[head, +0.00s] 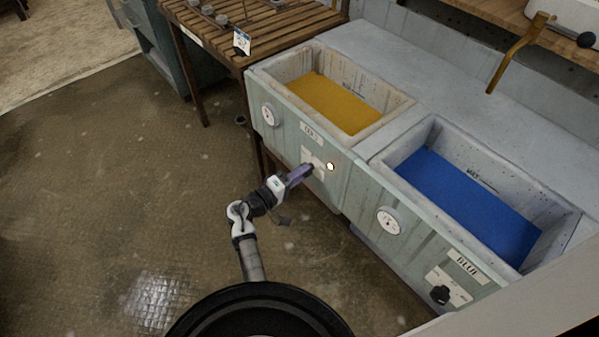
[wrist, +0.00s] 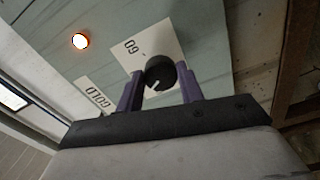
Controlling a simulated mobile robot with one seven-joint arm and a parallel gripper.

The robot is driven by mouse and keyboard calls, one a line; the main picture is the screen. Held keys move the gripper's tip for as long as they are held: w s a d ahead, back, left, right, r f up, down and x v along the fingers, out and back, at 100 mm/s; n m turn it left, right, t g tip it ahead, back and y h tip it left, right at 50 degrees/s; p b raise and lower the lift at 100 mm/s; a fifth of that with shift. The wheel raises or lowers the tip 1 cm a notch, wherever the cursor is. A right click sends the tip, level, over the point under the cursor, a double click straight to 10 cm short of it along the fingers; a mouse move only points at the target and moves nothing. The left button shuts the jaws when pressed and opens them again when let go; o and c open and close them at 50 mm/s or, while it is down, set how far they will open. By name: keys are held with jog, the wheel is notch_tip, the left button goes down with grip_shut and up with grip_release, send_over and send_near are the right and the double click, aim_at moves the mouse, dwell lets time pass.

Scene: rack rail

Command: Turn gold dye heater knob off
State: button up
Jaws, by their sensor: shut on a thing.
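The gold dye vat (head: 330,92) holds yellow dye, and its front carries a GOLD label (head: 311,133). The label also shows in the wrist view (wrist: 92,97). The black gold heater knob (wrist: 160,72) sits on a white plate (wrist: 147,43) with markings, and it has a pale pointer line. My gripper (head: 306,171) is at the front of the gold vat, and its purple fingers are closed on either side of the knob in the wrist view (wrist: 160,88). In the head view my gripper hides the knob. A small lamp (wrist: 80,41) beside the plate glows; it shows in the head view too (head: 330,166).
The blue dye vat (head: 452,130) stands to the right with its own black knob (head: 440,294) and a round gauge (head: 390,221). A gauge (head: 269,115) is on the gold vat's left. A slatted wooden table (head: 270,30) stands behind left.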

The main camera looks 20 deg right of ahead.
jog(key=n+p, duration=0.2)
jog(key=n, duration=0.3)
jog(key=shift+n+p, duration=0.35)
jog(key=shift+n, duration=0.05)
dwell(0.4)
jog(key=o, duration=1)
jog(key=shift+a, duration=0.1)
jog(key=b+v, duration=0.2)
jog(key=v, duration=1.1)
jog(key=shift+s+a+b, duration=0.15)
jog(key=shift+a+b, duration=0.15)
